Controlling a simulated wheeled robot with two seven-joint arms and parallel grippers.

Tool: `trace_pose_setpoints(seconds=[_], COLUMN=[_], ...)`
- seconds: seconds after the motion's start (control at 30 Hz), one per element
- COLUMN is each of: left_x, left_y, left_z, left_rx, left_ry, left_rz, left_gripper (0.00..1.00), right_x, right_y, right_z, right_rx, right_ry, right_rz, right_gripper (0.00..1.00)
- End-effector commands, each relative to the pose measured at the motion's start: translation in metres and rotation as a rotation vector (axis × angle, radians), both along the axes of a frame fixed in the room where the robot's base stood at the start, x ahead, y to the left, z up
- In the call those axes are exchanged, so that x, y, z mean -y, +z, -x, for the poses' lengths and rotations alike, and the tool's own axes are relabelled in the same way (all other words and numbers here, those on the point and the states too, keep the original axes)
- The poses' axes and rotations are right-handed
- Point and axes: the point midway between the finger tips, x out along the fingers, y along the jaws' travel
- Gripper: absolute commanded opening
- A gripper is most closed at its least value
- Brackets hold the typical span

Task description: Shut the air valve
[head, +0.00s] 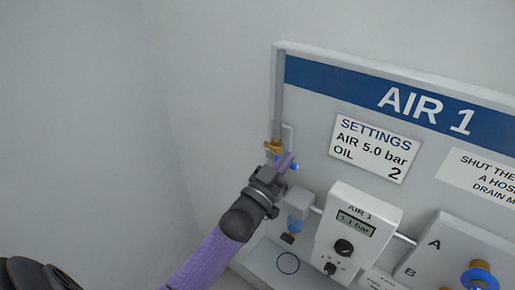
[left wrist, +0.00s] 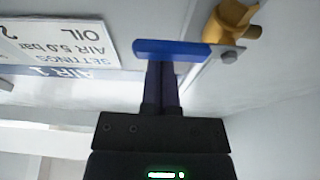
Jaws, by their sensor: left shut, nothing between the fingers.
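The air valve has a brass body (head: 273,147) on the grey pipe at the panel's left edge. Its blue lever (head: 294,166) is partly hidden by my left gripper (head: 287,162) in the head view. In the left wrist view the blue lever (left wrist: 172,50) sticks out sideways from the brass body (left wrist: 232,20), across the tips of my left gripper (left wrist: 162,70). The fingers are shut with nothing between them. Their tips are at the lever; I cannot tell whether they touch it. My right gripper is not in view.
The AIR 1 panel (head: 314,103) carries a settings sign (head: 374,147). Below are a regulator box (head: 357,225) with a display and knobs, a small blue-bowled unit (head: 296,224), and a box marked A and B (head: 446,250). Left of the panel is bare wall.

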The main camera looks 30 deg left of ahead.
Motion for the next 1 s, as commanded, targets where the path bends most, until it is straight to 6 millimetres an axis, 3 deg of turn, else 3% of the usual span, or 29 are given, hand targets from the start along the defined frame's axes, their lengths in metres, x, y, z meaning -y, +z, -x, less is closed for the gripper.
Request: trace_pose_setpoints(seconds=[0.17,0.2,0.3,0.6,1.0], left_x=[-0.001,-0.002,-0.004,-0.007,-0.008], left_y=[0.048,0.035,0.021,0.003,0.002], left_z=[-0.008,0.002,0.027,0.078,0.087], left_rx=[0.002,-0.003,-0.004,-0.002,0.001], left_ry=[0.001,0.0,0.0,0.0,0.0], left_rz=[-0.002,-0.002,0.0,-0.001,-0.001], left_gripper=[0.0,0.0,0.0,0.0,0.0], right_x=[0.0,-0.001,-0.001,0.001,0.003], right_y=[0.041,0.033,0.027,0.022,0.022], right_z=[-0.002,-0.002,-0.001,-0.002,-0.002], right_rx=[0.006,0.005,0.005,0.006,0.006], right_ry=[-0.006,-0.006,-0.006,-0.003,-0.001], right_rz=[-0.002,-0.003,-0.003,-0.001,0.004], right_gripper=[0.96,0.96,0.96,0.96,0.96])
